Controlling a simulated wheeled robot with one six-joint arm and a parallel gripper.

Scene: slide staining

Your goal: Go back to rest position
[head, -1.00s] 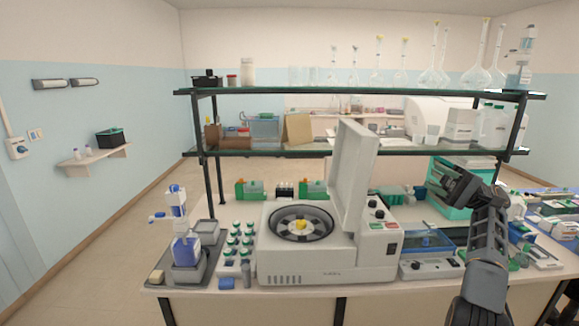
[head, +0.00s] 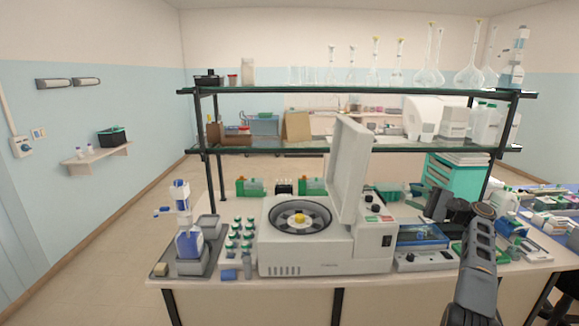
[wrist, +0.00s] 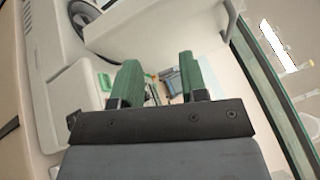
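My gripper (head: 436,203) is at the right of the bench, just right of the white centrifuge (head: 325,250). The centrifuge lid (head: 349,170) stands open, and its dark rotor with a yellow centre shows. In the wrist view my gripper (wrist: 158,76) has its two green fingers apart, with nothing held between them. The wrist view also shows part of the centrifuge at the upper left, and blurred small items far beyond the fingers.
A two-level glass shelf (head: 350,92) with flasks runs behind the bench. A blue-lidded device (head: 421,236) lies below my gripper. A teal drawer unit (head: 452,172) stands behind it. Green-capped bottles (head: 240,238) and a tray (head: 165,268) are at the left.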

